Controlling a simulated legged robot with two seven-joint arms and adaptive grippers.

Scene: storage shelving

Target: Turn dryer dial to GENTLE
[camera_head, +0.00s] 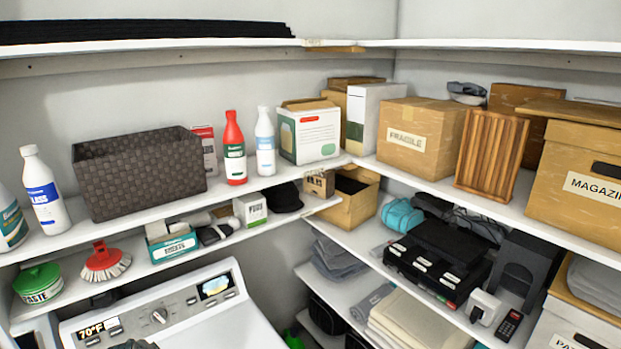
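The dryer (185,312) is a white machine at the bottom left, below the shelves, and its lower part is cut off by the picture's edge. Its round silver dial (159,315) sits in the middle of the sloped control panel. The labels around the dial are too small to read, so I cannot tell its setting. A display (98,327) left of the dial reads 70°F, and a small lit screen (215,286) is to its right. A small dark shape (130,345) at the bottom edge is too cut off to identify. I see neither gripper clearly.
A low shelf above the dryer holds a red brush (105,262), a green-lidded tub (38,284) and a teal box (172,245). Bottles, a dark woven basket (140,172) and cardboard boxes stand on the shelf above. The space directly over the panel looks clear.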

